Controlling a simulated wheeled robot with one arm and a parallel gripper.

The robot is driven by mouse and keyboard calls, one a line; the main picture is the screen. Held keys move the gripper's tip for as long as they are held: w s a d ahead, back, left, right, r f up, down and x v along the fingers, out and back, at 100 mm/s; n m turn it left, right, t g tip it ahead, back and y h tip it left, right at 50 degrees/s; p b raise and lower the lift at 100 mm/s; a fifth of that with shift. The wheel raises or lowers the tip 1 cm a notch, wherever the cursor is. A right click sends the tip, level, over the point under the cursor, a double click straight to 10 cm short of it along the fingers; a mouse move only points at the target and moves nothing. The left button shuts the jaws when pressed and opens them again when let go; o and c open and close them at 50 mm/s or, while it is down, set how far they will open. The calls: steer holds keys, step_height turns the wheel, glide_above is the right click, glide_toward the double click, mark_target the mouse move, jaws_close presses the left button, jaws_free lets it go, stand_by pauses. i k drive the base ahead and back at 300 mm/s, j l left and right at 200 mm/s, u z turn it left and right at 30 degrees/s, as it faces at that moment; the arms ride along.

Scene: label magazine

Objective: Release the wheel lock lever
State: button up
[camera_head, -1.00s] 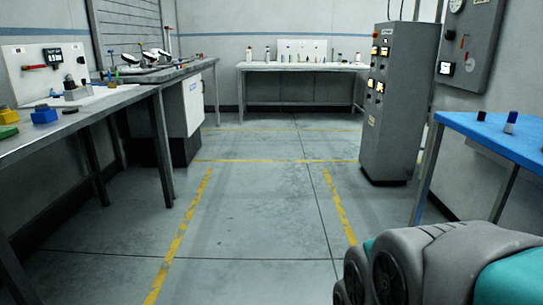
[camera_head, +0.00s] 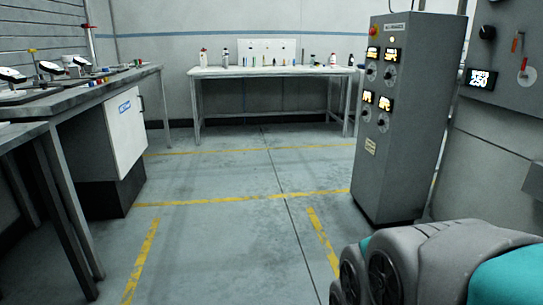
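I cannot make out a wheel lock lever for certain in this view. Several small devices with dark screens or heads stand on the left bench (camera_head: 95,92), too small to tell apart. A small red-handled lever (camera_head: 516,42) shows on the grey wall panel (camera_head: 505,85) at the right edge, beside a lit display. My gripper is not in view; only grey and teal parts of my own arm show at the bottom right.
A tall grey control cabinet (camera_head: 408,170) with lit displays and knobs stands right of centre. A white table (camera_head: 270,71) with bottles stands at the back wall. A white cabinet (camera_head: 125,135) sits under the left bench. The floor (camera_head: 225,235) between is clear, with yellow lines.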

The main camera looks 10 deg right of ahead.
mark_target(514, 45)
steer(key=i+l+z, duration=0.1)
steer(key=i+z, duration=0.35)
steer(key=i+j+z, duration=0.1)
steer(key=i+z, duration=0.3)
steer(key=i, duration=0.2)
steer(key=i+j+z, duration=0.25)
steer(key=i+z, duration=0.2)
steer(key=i+l+z, duration=0.15)
steer(key=i+z, duration=0.2)
steer(key=i, duration=0.15)
steer(key=i+z, duration=0.3)
steer(key=i, duration=0.25)
steer(key=i+j+u, duration=0.1)
steer(key=j, duration=0.2)
steer(key=i+j, duration=0.25)
steer(key=k+j+u, duration=0.05)
